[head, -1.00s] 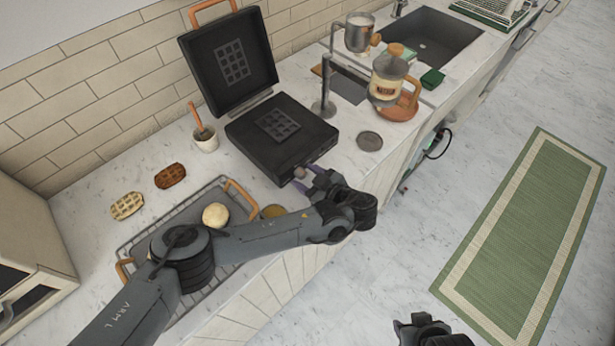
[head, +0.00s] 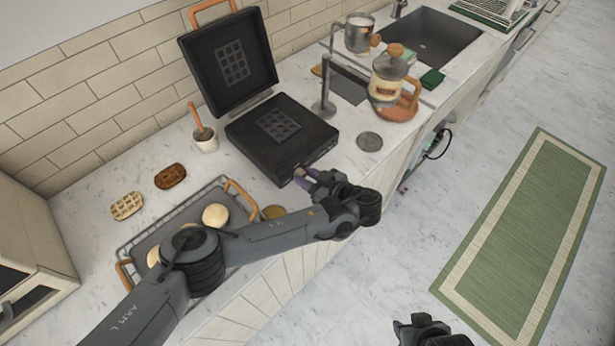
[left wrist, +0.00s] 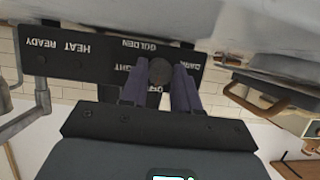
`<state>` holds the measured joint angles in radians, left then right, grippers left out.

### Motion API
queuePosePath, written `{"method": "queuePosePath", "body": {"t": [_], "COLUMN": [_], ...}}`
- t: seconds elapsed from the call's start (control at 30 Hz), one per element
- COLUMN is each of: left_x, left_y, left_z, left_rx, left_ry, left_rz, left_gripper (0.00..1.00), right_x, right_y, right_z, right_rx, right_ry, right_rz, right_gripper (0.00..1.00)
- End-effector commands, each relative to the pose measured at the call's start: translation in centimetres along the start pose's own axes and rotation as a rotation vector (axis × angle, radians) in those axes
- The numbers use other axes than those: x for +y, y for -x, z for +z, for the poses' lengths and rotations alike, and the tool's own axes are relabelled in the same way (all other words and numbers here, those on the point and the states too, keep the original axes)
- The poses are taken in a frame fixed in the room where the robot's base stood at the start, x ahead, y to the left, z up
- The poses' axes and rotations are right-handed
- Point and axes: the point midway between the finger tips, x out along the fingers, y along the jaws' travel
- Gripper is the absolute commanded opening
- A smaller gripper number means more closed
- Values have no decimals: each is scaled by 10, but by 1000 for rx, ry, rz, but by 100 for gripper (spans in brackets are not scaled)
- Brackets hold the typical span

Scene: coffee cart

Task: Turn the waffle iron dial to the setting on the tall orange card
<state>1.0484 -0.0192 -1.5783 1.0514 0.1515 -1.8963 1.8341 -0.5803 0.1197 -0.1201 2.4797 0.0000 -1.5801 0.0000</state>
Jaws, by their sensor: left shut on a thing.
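The black waffle iron (head: 283,135) stands open on the counter, lid tilted back. Its front panel (left wrist: 70,58) shows upside down in the left wrist view, with the words READY, HEAT, GOLDEN and DARK, and another label partly hidden. The round dark dial (left wrist: 161,71) sits between the two purple-grey fingers of my left gripper (left wrist: 160,85), which is shut on it. My left gripper also shows in the head view (head: 304,178) at the iron's front edge. I cannot read where the dial points. No tall orange card is recognisable. My right gripper (head: 428,332) is partly in view, bottom edge.
A wire-rimmed tray (head: 125,250) with orange handles and round items lies left of the iron, under my left arm. A glass press (head: 388,82) and grey disc (head: 369,141) are right.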

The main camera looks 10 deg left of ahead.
Motion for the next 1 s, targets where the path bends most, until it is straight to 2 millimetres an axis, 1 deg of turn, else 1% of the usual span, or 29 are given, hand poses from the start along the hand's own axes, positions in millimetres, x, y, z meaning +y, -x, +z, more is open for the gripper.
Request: {"method": "queuePosePath", "body": {"t": [0.3,0.5,0.73,1.0], "left_x": [2,3,3,3], "left_y": [1,1,1,1], "left_z": [0,1,0,0], "left_rx": [7,12,14,15], "left_ry": [-214,-316,-378,-390], "left_rz": [-89,-130,-154,-159], "left_gripper": [0,0,0,0], "right_x": [0,0,0,0], "right_y": [-4,-7,-8,-8], "right_z": [1,2,3,3], "right_rx": [0,0,0,0], "right_ry": [0,0,0,0], "right_rz": [0,0,0,0], "right_gripper": [43,43,43,43]}}
